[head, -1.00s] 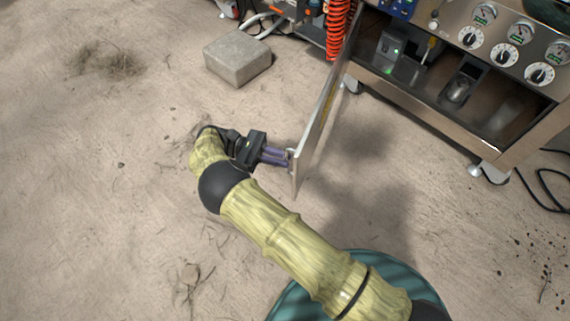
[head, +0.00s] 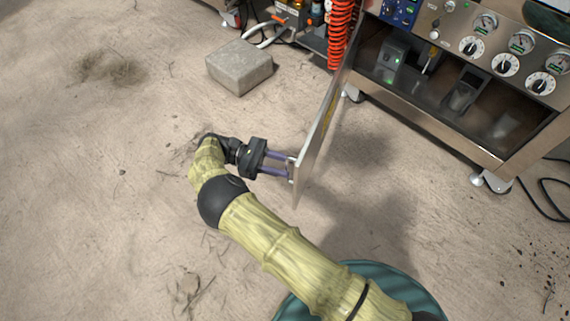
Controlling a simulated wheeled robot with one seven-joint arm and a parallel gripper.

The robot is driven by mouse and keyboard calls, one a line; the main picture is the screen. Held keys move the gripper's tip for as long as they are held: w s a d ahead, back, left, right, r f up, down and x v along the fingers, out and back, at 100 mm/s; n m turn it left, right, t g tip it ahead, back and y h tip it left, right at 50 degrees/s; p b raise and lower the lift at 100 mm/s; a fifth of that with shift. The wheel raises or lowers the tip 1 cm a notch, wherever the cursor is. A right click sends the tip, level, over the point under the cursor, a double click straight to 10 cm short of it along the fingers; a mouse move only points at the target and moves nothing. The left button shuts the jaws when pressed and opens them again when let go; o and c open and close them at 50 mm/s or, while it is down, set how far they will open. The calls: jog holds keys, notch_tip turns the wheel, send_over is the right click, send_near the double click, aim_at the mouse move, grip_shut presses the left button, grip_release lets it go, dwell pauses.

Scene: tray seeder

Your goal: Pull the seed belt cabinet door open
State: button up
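The seed belt cabinet door (head: 318,138) stands swung wide open, seen nearly edge-on, reaching out from the left side of the steel cabinet (head: 455,130). The cabinet's lower compartment is exposed. My gripper (head: 289,167) is at the outer left face of the door, near its free end, by a small handle (head: 291,170). Its two purple fingers are spread apart with a visible gap, and their tips are at the handle. Whether they touch it is too small to tell.
A grey concrete block (head: 240,66) lies on the floor behind my gripper. A red coiled hose (head: 340,32) hangs by the door's hinge side. Black cables (head: 540,200) lie at the right. Floor to the left is largely clear.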

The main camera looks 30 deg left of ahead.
notch_tip(320, 180, up, 10)
jog(key=p, duration=0.6)
